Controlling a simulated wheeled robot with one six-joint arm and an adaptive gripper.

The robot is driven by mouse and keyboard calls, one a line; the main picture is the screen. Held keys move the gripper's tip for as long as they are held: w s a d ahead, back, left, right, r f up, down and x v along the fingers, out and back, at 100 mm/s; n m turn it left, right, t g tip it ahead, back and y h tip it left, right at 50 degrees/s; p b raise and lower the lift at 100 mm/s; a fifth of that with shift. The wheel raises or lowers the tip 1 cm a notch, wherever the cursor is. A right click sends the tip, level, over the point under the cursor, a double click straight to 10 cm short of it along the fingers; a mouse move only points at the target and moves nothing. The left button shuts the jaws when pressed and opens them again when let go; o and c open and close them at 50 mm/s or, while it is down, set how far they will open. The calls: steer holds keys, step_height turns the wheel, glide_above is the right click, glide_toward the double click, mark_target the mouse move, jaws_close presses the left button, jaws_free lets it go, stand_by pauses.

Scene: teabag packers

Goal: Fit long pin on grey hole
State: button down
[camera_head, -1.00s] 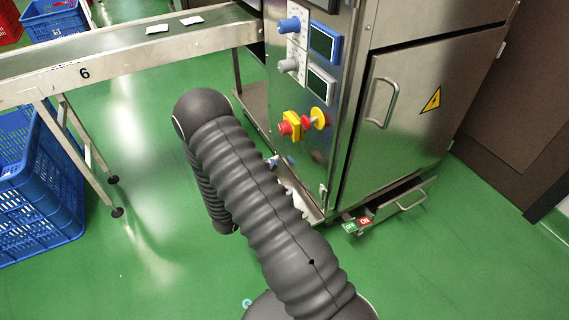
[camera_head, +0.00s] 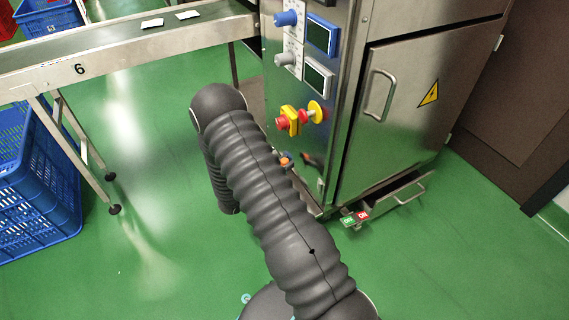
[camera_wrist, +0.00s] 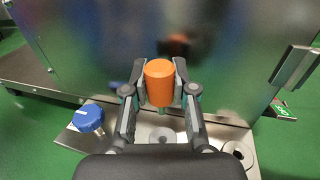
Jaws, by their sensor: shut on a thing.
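An orange-capped pin (camera_wrist: 160,82) stands upright between the fingers of my gripper (camera_wrist: 160,96), which is shut on it. A short greenish shaft shows under the cap. Below it on a metal plate (camera_wrist: 210,134) is a round grey fitting (camera_wrist: 162,134), partly hidden by the pin and my gripper. I cannot tell whether the shaft touches it. A ringed hole (camera_wrist: 240,152) lies at the plate's right. A blue knob (camera_wrist: 88,118) sits at its left.
A steel cabinet (camera_head: 400,140) stands close beyond my gripper, with knobs and a red-and-yellow switch (camera_head: 290,120) on its side. An open drawer (camera_head: 395,195) juts out low at right. A conveyor (camera_head: 120,55) and blue crate (camera_head: 40,190) are at left.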

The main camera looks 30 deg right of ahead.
steer(key=shift+f+b, duration=1.7)
steer(key=shift+f, duration=0.75)
steer(key=shift+f, duration=2.05)
steer(key=c, duration=0.9)
jaws_free()
steer(key=shift+o, duration=0.2)
steer(key=v, duration=1.2)
